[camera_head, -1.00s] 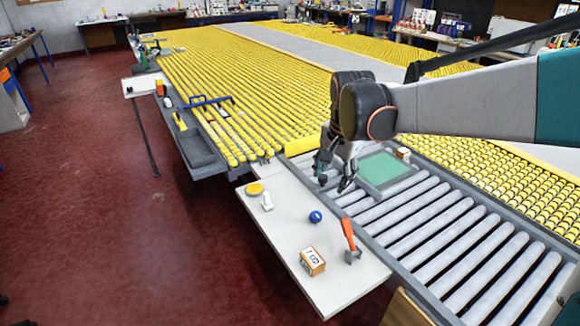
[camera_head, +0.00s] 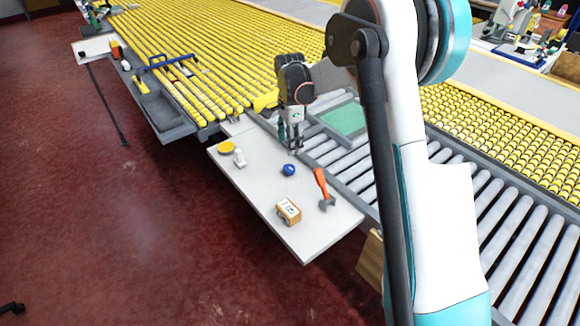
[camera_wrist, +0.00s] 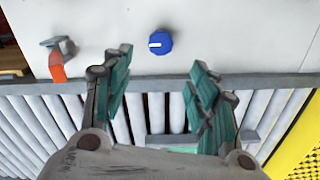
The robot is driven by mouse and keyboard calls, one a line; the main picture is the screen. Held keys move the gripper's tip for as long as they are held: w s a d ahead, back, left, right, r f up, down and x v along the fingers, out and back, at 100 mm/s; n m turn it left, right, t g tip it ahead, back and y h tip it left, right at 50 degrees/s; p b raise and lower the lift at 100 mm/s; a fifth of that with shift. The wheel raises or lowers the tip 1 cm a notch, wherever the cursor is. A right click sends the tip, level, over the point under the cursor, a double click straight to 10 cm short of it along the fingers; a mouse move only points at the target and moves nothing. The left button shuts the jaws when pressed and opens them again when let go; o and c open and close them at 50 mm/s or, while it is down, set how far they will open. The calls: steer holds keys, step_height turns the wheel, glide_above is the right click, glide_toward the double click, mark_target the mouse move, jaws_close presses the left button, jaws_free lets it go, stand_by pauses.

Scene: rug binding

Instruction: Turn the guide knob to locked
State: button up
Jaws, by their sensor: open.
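The guide knob (camera_head: 289,170) is a small round blue knob on the light grey side table. In the wrist view the blue knob (camera_wrist: 160,42) shows a white pointer line on its left part, pointing left. My gripper (camera_head: 292,150) hangs over the table's inner edge, a little behind the knob. In the wrist view my gripper (camera_wrist: 158,68) has its two green-padded fingers spread apart with nothing between them. The knob lies beyond the fingertips, about midway between them, and is not touched. No lock marking is readable.
On the side table (camera_head: 255,200) are an orange-handled tool (camera_head: 321,184), a small labelled box (camera_head: 288,211), a white object (camera_head: 239,157) and a yellow disc (camera_head: 226,147). Grey rollers (camera_head: 345,178) lie behind it, with a green pad (camera_head: 343,119).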

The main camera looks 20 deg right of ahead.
mark_target(290, 167)
step_height(290, 167, down, 11)
steer(key=b, duration=0.3)
steer(key=shift+f, duration=0.15)
steer(key=c, duration=1.1)
